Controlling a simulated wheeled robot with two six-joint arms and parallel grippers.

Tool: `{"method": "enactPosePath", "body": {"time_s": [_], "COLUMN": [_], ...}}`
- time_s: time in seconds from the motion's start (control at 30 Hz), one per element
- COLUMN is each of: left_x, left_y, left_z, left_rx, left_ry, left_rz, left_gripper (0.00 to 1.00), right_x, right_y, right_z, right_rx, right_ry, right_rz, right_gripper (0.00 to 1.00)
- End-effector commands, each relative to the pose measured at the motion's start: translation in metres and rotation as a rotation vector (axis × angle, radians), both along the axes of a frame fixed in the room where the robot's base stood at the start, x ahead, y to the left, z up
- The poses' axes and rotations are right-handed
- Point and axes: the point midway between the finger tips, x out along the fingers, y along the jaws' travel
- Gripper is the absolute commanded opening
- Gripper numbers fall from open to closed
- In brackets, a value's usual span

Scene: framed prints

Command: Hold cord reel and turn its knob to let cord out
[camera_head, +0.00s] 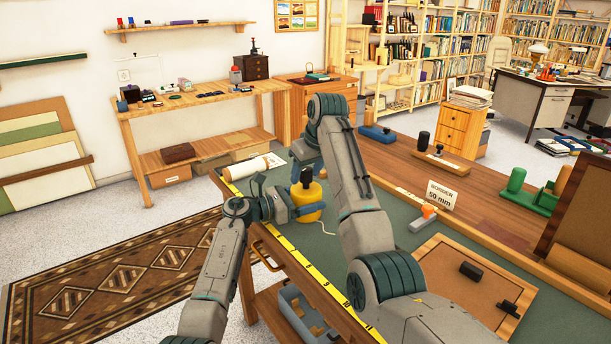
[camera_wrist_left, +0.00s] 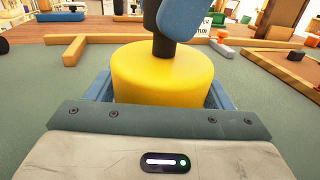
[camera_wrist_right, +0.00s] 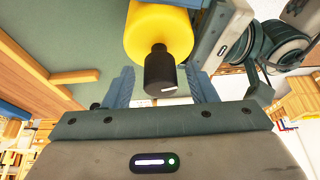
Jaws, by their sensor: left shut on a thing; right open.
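The yellow cord reel (camera_head: 311,203) stands on the green mat of the workbench. Its black knob (camera_head: 306,177) points up. A short white cord (camera_head: 326,230) lies beside the reel's base. My left gripper (camera_wrist_left: 161,90) is shut on the reel's yellow body, with a blue finger on each side. My right gripper (camera_wrist_right: 161,80) is open above the reel and points down. The end of the black knob (camera_wrist_right: 160,72) is between its spread fingers, and I see gaps on both sides. In the left wrist view, a blue right finger partly hides the knob.
A yellow measuring tape (camera_head: 310,273) runs along the bench's front edge. A paper roll (camera_head: 252,167) lies left of the reel. A wooden board (camera_head: 470,285), an orange-and-grey tool (camera_head: 424,218) and a "BORDER 50 mm" card (camera_head: 441,194) are to the right.

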Motion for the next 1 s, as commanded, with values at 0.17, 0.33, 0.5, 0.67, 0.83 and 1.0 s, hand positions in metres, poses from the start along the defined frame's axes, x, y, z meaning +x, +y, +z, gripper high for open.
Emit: {"method": "enactPosePath", "body": {"time_s": [0.17,0.33,0.5,0.67,0.83,1.0], "left_x": [0.0001,0.0001,0.0001,0.0001,0.0001,0.0001], "left_y": [0.0002,0.0002,0.0002,0.0002,0.0003,0.0003], "left_z": [-0.0001,-0.0001,0.0000,0.0000,0.0000,0.0001], "left_rx": [0.000,0.000,0.000,0.000,0.000,0.000], "left_ry": [0.000,0.000,0.000,0.000,0.000,0.000], "left_rz": [0.001,0.001,0.001,0.001,0.001,0.001], "left_gripper": [0.40,0.40,0.40,0.40,0.40,0.40], "right_x": [0.0043,0.0051,0.0050,0.0049,0.0050,0.0050], "right_y": [0.0033,0.0039,0.0038,0.0038,0.0036,0.0036], "right_z": [-0.0127,-0.0149,-0.0148,-0.0147,-0.0147,-0.0147], "right_rx": [0.001,0.000,0.000,0.000,0.001,0.001], "right_ry": [-0.001,-0.001,-0.001,-0.001,-0.001,0.000], "right_rz": [0.000,0.001,0.001,0.001,0.002,0.030], "right_gripper": [0.52,0.52,0.46,0.14,0.07,0.07]}}
